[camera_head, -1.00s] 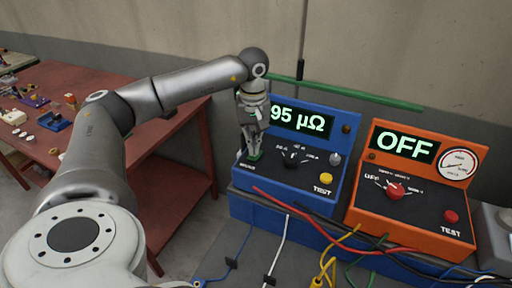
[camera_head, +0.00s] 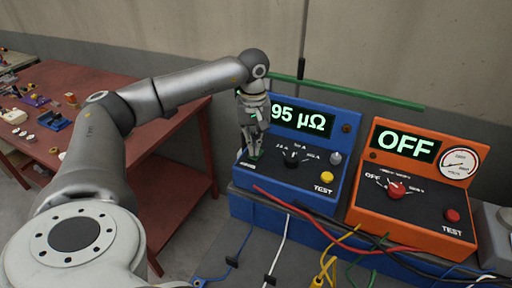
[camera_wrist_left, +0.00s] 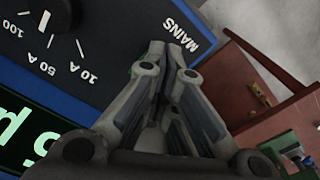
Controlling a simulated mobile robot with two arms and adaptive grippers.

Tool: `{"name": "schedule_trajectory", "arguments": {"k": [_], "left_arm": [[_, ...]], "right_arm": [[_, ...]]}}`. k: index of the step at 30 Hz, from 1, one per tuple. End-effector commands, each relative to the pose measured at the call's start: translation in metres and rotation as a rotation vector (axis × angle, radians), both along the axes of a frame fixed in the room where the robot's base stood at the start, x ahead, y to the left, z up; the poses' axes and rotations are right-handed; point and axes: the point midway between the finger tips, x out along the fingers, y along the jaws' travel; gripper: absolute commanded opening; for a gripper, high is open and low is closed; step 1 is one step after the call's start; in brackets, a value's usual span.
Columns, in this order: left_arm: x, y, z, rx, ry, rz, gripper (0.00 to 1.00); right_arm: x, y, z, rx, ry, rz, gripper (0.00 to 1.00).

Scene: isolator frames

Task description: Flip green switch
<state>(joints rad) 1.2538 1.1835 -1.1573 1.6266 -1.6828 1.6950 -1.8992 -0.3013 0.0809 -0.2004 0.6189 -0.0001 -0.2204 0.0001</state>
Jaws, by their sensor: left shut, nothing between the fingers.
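The blue tester (camera_head: 300,127) has a lit display reading 95 µΩ, a black dial and a yellow TEST button. A small green switch (camera_head: 256,155) shows as a bit of green at the panel's left front corner, mostly hidden behind my fingers. My left gripper (camera_head: 251,156) points down at that corner, shut and empty, with its tips at or very close to the switch; contact cannot be told. In the left wrist view the left gripper's fingertips (camera_wrist_left: 178,48) lie beside the MAINS label, and the switch is not clearly visible. My right gripper is not in view.
An orange tester (camera_head: 412,165) reading OFF stands to the right. Red, black, yellow, green and white cables (camera_head: 330,235) run in front of both testers. A green bar (camera_head: 350,95) runs behind. A red table (camera_head: 100,120) with small parts stands at left.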

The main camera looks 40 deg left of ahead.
Motion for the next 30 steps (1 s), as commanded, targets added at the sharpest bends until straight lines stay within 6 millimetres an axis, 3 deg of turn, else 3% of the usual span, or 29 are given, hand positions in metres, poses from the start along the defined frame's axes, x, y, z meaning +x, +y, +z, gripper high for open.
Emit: {"name": "schedule_trajectory", "arguments": {"k": [30], "left_arm": [[0.0, 0.0, -0.0081, 0.0, 0.0, 0.0, 0.0]], "right_arm": [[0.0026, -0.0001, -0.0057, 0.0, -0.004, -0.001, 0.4]]}}
